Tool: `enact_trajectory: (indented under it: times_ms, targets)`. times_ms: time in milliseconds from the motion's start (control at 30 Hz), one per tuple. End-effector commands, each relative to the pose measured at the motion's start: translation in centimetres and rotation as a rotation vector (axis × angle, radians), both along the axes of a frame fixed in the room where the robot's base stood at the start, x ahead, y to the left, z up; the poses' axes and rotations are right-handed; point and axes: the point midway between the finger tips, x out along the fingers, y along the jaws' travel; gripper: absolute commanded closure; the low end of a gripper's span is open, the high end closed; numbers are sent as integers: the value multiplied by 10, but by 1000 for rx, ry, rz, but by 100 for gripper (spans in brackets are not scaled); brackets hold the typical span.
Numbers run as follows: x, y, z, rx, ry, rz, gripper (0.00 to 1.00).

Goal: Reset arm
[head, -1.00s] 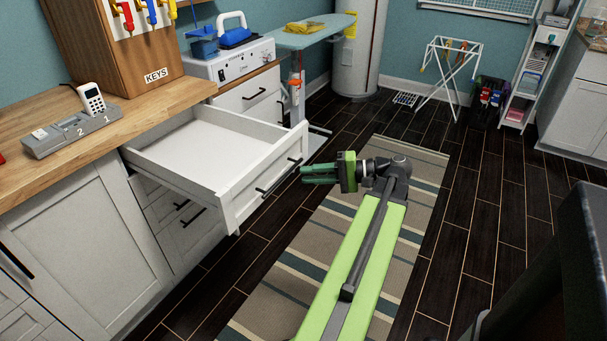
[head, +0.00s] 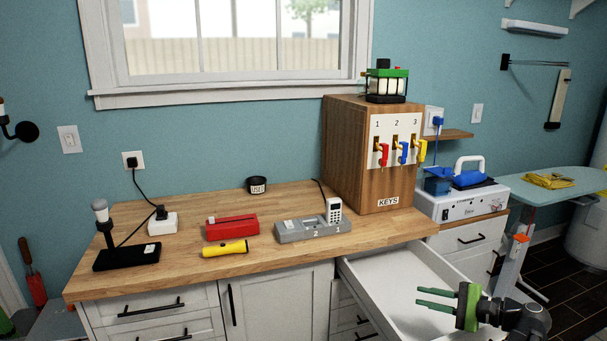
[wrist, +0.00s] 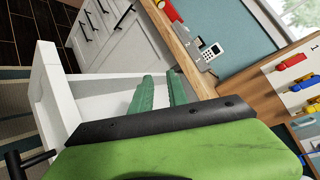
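My gripper (head: 419,297) is at the lower right of the head view, with its green fingers pointing left. The fingers are apart with nothing between them; they also show parted in the wrist view (wrist: 160,75). In both views the fingers overlap the inside of an open white drawer (head: 385,272). I cannot tell their height above it. The drawer front (wrist: 48,88) is at the left of the wrist view. The part of the drawer I see looks empty. The rest of my arm is mostly out of the head view.
The wooden counter (head: 180,277) carries a red box (head: 232,228), a yellow flashlight (head: 225,248), a grey numbered dock (head: 300,231), a black cup and a lamp. A wooden key cabinet (head: 350,150) stands at its right end. An ironing board (head: 560,190) stands farther right.

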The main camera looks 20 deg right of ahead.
Motion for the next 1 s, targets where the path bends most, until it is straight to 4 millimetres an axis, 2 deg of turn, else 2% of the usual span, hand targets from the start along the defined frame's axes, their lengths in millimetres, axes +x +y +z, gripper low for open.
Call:
enact_trajectory:
  times_ms: [33, 100, 200, 400, 500, 600, 700, 1000]
  targets:
    - [18, 33, -4, -66, 47, 74, 80]
    - [37, 79, -21, -187, 118, 187, 80]
    - [53, 143, -43, -379, 202, 364, 80]
    - [57, 252, -71, -821, 295, 753, 80]
    - [53, 292, -73, -1052, 304, 942, 80]
    - [50, 318, -71, -1244, 295, 1089, 80]
    - [49, 331, -67, -1371, 285, 1179, 80]
    - [50, 328, -68, -1435, 289, 1213, 80]
